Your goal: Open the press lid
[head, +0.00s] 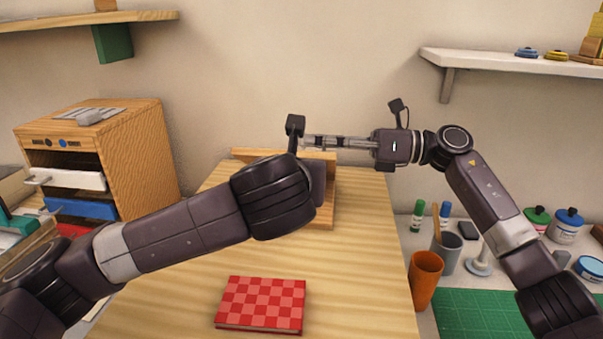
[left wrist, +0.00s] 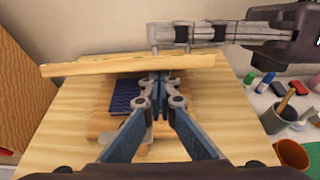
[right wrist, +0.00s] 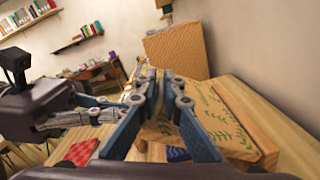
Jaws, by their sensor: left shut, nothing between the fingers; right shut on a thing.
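The wooden press stands at the back of the table, partly hidden by my left arm in the head view. Its lid (head: 242,153) is raised off the base (head: 322,224); the left wrist view shows the lid (left wrist: 75,69) nearly edge-on. A dark blue patterned piece (left wrist: 124,98) lies on the base (left wrist: 103,125). The right wrist view shows green leaf patterns on the lid (right wrist: 240,125). My right gripper (head: 310,142) is shut on the lid at its upper part; the exact contact is unclear. My left gripper (left wrist: 161,80) is shut and empty, in front of the lid.
A red checkered book (head: 260,304) lies at the table's front. A wooden drawer cabinet (head: 148,145) stands left. An orange cup (head: 425,280), a grey cup (head: 447,252) and a green mat (head: 475,318) are on the right. Both arms are close together over the press.

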